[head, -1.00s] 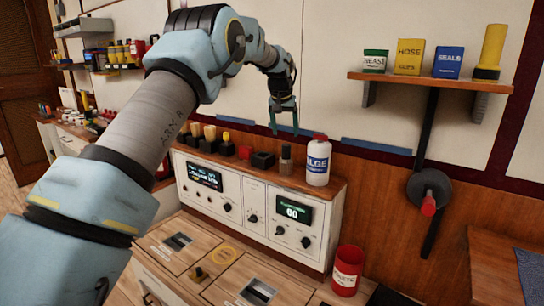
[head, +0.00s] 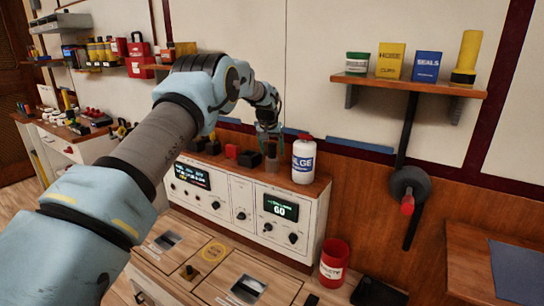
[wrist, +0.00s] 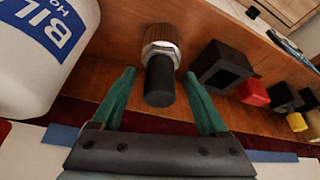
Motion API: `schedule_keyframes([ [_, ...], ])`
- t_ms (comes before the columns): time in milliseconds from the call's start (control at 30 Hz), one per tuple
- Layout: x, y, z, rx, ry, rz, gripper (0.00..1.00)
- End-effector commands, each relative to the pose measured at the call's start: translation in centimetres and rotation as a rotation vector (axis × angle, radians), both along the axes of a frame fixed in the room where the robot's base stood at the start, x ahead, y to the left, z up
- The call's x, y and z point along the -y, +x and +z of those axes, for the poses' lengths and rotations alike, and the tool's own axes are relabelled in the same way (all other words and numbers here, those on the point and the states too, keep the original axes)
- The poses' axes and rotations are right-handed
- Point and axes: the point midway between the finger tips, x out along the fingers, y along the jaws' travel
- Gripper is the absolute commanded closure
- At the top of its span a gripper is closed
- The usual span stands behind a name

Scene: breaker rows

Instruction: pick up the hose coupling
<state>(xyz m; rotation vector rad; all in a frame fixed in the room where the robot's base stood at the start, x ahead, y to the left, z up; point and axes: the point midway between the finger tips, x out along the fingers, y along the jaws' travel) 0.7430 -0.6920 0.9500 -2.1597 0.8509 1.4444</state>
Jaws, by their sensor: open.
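In the head view the coupling (head: 271,165) is small and partly covered by my gripper (head: 268,133). My gripper (wrist: 160,76) points down at it, open and empty, with one finger on each side.
A white bottle with a blue label (head: 303,158) stands close on the right. A black square block (head: 249,159) and a red block (head: 231,151) stand on the left. All sit on the wooden top of the control panel (head: 245,212). A shelf (head: 420,86) hangs at upper right.

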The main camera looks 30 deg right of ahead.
Motion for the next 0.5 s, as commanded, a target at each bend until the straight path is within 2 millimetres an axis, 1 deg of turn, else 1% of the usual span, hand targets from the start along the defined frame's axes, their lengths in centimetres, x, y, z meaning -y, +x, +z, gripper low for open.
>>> schedule_keyframes([
  [100,0.00,0.00,0.01,0.000,0.000,0.000,0.24],
  [500,-0.01,-0.01,0.05,0.000,0.000,0.000,0.69],
])
